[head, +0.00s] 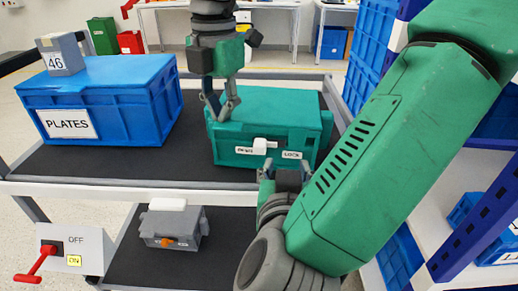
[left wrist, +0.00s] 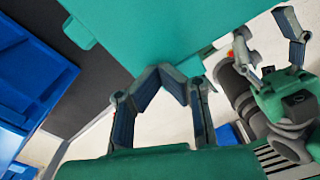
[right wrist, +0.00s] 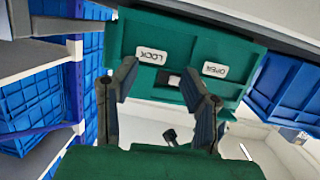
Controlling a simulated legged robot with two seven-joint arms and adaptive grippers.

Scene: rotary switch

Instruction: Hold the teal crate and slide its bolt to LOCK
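The teal crate (head: 274,104) sits on the dark upper shelf. Its white bolt handle (head: 260,146) is on the front face, between the OPEN label (head: 243,150) and the LOCK label (head: 291,155), closer to OPEN in the head view. The handle also shows in the right wrist view (right wrist: 174,81). My left gripper (head: 222,115) is at the crate's upper left edge; its fingertips come together there, seemingly on the rim (left wrist: 163,70), though the contact is partly hidden. My right gripper (head: 283,172) is open in front of the crate, with the handle beyond its spread fingers (right wrist: 164,90), apart from them.
A blue PLATES crate (head: 150,92) with a grey 46 box (head: 61,54) stands left. A grey box (head: 172,224) is on the lower shelf. A red-lever switch panel (head: 75,247) is lower left. Blue shelving (head: 369,50) stands right. Dark shelf between the crates is clear.

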